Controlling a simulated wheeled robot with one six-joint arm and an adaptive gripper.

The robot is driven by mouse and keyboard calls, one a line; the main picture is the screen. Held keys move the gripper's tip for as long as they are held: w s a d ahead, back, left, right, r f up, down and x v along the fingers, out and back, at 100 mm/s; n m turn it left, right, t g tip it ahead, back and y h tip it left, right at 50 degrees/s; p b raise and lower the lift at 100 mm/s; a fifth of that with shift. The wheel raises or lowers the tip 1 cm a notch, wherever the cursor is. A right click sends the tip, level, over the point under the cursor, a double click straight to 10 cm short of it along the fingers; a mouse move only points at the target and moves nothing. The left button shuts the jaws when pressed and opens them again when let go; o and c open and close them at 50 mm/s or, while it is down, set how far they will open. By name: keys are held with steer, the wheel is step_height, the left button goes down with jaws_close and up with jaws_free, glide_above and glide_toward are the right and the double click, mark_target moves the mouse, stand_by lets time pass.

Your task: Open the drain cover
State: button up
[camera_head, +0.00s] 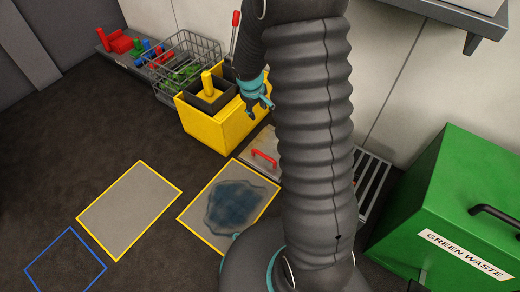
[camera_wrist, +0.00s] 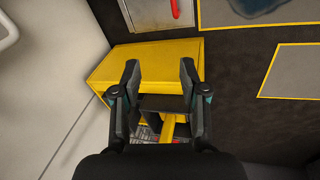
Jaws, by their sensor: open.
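The drain cover (camera_head: 256,148) is a light grey plate on the floor with a red handle (camera_head: 264,158), partly hidden behind my arm. It lies flat, next to a slotted grate (camera_head: 368,180). In the wrist view the cover (camera_wrist: 150,14) and its red handle (camera_wrist: 175,8) show at the top edge. My gripper (camera_head: 259,107) is open and empty, above the right side of the yellow box and apart from the cover. In the wrist view my gripper's fingers (camera_wrist: 160,70) point toward the yellow box.
A yellow box (camera_head: 222,125) holds a black tray with a yellow upright piece. A wire basket (camera_head: 185,62) stands behind it. A wet patch (camera_head: 236,205) lies on a yellow-edged panel. A green waste bin (camera_head: 440,215) stands right. Dark floor at left is mostly free.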

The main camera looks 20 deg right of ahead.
steer(key=n+g+b, duration=0.1)
steer(key=n+b, duration=0.1)
glide_toward(262, 154)
steer(key=b+x, duration=0.2)
steer(key=x, duration=0.6)
steer(key=shift+s+d+f+b, duration=0.15)
steer(key=shift+f+b, duration=0.15)
steer(key=shift+f, duration=0.05)
steer(key=shift+c, duration=0.2)
jaws_close()
